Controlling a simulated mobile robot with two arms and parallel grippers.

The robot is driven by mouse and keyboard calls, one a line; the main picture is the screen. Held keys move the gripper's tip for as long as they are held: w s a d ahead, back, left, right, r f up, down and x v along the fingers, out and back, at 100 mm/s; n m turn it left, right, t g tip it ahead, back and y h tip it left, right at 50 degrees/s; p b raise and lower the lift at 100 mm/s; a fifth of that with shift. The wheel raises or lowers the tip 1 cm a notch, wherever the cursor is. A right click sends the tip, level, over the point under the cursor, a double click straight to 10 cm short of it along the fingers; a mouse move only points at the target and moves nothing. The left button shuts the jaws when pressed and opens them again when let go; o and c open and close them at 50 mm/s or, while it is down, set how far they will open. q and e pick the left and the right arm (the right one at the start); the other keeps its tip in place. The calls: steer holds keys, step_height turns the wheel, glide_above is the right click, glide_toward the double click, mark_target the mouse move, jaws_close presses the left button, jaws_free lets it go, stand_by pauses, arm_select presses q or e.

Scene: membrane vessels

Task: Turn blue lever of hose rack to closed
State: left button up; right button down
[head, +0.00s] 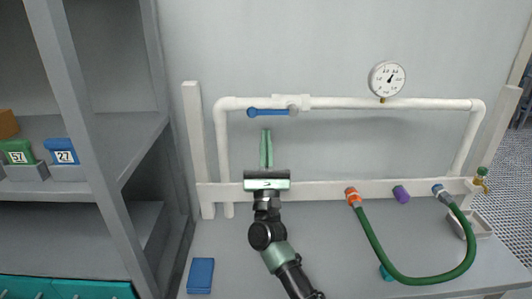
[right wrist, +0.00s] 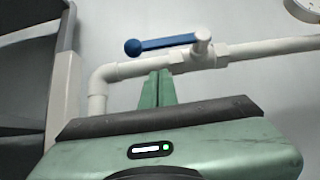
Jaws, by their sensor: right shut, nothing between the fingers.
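The blue lever (head: 268,112) sits on a white valve (head: 293,108) in the upper white pipe of the hose rack (head: 340,103). The lever lies along the pipe, pointing left from the valve, with a round knob at its left end. In the right wrist view the blue lever (right wrist: 160,43) crosses above the fingertips. My right gripper (head: 266,131) is shut and empty, its green fingers pointing up just below the lever. The fingertips also show in the right wrist view (right wrist: 157,74), apart from the lever in the picture. My left gripper is not in view.
A pressure gauge (head: 386,78) stands on the pipe at right. A green hose (head: 418,281) loops below, with a purple piece (head: 401,194) between its ends. A grey shelf (head: 90,150) stands at left. A blue block (head: 200,275) lies on the counter.

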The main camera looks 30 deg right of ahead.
mark_target(272, 112)
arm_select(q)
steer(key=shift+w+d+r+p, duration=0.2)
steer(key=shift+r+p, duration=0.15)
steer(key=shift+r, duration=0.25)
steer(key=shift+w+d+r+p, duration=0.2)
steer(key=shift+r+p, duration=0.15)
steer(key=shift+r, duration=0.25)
arm_select(e)
step_height(272, 112, up, 3)
steer(key=shift+s+a+r, duration=0.1)
steer(key=shift+s+r, duration=0.05)
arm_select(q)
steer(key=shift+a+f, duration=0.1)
